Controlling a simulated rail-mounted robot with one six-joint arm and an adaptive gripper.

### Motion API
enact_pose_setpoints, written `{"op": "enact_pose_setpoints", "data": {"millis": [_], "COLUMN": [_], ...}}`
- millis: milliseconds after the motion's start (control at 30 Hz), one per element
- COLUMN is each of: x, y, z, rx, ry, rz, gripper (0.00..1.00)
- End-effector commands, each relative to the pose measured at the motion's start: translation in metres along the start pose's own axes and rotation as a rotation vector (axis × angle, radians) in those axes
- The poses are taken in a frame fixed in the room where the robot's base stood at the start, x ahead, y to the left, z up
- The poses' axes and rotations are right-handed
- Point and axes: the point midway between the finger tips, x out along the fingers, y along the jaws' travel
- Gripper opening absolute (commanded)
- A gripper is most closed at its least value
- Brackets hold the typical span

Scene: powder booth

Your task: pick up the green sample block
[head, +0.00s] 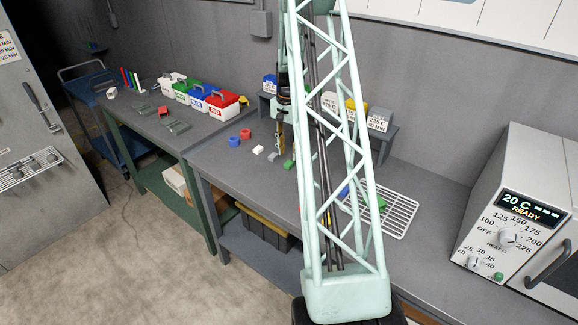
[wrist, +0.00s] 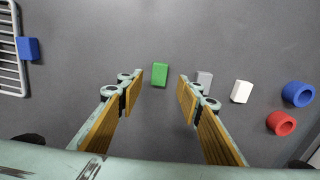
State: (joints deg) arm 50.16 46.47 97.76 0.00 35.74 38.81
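The green sample block (wrist: 160,74) lies on the grey bench top, between and just beyond my fingertips in the wrist view. It also shows as a small green block in the head view (head: 289,165), near the foot of my arm's reach. My gripper (wrist: 160,84) is open and empty, with its two tan-padded fingers spread to either side of the block. In the head view my gripper (head: 281,140) hangs over the bench, partly beside my lattice arm. I cannot tell its exact height above the block.
A grey block (wrist: 204,79) lies close by the right finger. Farther right are a white block (wrist: 241,91), a blue ring (wrist: 298,93) and a red ring (wrist: 281,123). A wire rack (wrist: 9,60) with a blue block (wrist: 28,48) is at left. Bare bench lies between.

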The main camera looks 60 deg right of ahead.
Motion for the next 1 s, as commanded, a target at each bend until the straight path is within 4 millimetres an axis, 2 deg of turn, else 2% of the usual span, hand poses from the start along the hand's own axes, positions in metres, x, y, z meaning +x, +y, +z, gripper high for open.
{"op": "enact_pose_setpoints", "data": {"millis": [600, 1000], "x": [0.048, 0.051], "y": [0.002, 0.002], "z": [0.000, 0.000], "rx": [0.000, 0.000], "ry": [0.000, 0.000], "rz": [0.000, 0.000], "gripper": [0.33, 0.33]}}
